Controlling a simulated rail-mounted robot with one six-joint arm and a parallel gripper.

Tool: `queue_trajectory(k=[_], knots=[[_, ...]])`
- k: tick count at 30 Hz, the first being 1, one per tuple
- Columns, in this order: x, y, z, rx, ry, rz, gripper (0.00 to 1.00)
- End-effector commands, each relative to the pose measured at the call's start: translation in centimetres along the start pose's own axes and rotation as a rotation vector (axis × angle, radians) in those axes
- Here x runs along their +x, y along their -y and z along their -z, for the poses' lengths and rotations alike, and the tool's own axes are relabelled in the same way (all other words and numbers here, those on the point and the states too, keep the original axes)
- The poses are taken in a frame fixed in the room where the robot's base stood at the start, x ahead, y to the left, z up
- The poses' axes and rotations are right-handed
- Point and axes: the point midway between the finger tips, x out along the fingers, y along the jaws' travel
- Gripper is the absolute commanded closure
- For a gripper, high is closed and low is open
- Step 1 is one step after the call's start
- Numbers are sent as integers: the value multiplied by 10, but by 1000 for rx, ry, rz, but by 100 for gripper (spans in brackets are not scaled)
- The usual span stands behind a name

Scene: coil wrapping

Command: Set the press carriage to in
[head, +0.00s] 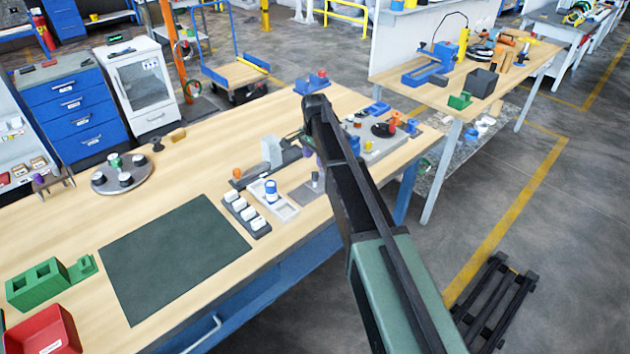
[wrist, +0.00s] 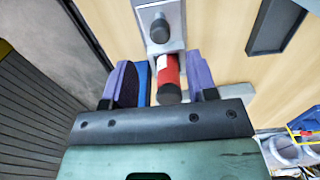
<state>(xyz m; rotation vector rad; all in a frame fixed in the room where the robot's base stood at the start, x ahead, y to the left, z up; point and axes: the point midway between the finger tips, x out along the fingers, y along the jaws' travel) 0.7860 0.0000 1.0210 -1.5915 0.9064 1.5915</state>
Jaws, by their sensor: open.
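The press appears in the head view as a pale grey block (head: 271,150) on a dark low rail, with an orange knob (head: 237,173) at the rail's left end. My gripper (head: 304,142) is just right of the block, partly hidden by my arm. In the wrist view my gripper (wrist: 162,66) is open, its purple fingers on either side of a red cylinder with a dark end (wrist: 168,82). A gap shows beside the cylinder, and I cannot tell whether either finger touches it. A grey plate with a black knob (wrist: 160,30) lies just beyond. Which part is the carriage is unclear.
A white tray (head: 287,211) with a blue-and-white cup and a dark rack of white pieces (head: 245,217) stand in front of the press. A grey board with coloured parts (head: 385,135) lies right of my arm. The dark green mat (head: 170,258) is bare.

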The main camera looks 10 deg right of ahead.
Motion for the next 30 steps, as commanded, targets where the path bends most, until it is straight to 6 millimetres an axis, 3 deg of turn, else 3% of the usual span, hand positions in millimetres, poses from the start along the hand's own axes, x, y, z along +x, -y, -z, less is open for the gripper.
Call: queue_trajectory(k=[1,7,10,18,28,30], knots=[[26,0,0,0,0,0,47],[68,0,0,-1,0,0,47],[76,0,0,-1,0,0,47],[73,0,0,-1,0,0,47],[73,0,0,-2,0,0,98],[73,0,0,-2,0,0,100]])
